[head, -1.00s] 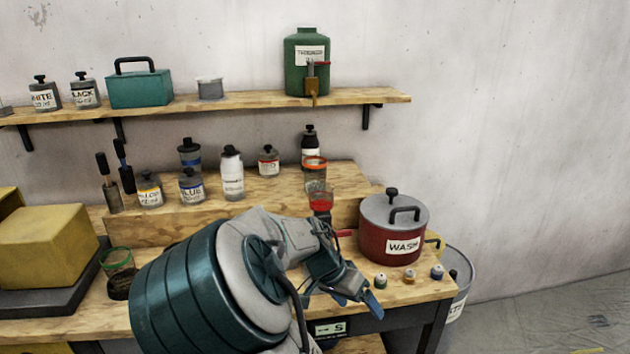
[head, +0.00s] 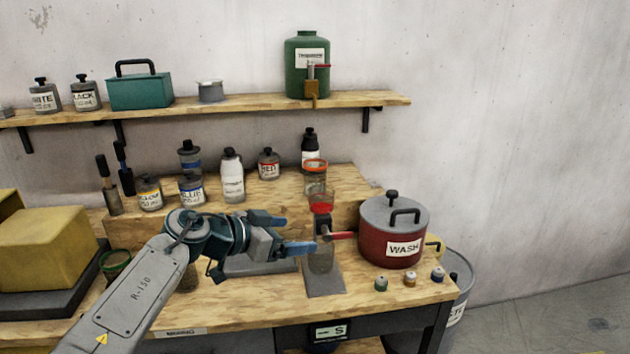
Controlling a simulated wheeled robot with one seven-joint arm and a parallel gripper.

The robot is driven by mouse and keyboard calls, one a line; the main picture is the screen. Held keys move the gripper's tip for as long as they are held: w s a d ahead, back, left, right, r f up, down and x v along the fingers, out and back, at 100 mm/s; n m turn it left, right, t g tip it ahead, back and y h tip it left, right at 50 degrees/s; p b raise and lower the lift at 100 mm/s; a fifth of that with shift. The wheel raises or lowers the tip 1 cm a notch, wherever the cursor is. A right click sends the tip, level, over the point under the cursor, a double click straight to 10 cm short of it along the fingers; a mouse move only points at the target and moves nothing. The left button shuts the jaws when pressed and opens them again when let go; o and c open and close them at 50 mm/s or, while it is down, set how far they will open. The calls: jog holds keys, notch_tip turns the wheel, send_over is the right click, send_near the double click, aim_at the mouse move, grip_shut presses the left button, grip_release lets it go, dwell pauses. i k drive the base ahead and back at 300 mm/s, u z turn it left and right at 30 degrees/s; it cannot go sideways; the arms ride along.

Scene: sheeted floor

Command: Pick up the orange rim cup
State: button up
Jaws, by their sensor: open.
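The orange rim cup (head: 315,181) is a clear cup with an orange band at its top. My gripper (head: 300,233) is open and empty, with blue fingertips pointing right. It is in front of the step, lower in the picture than the cup and apart from it. A red-filled clear container on a stand (head: 321,202) hides the cup's lower part.
A red lever (head: 341,235) sticks out right of the stand, close to my fingertips. A red WASH pot (head: 392,236) stands to the right. Several labelled bottles stand on the step. A shelf above holds a green jug (head: 307,66). A green-rimmed cup (head: 115,262) is at left.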

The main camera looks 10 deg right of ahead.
aim_at(314, 171)
jog(key=i, duration=1)
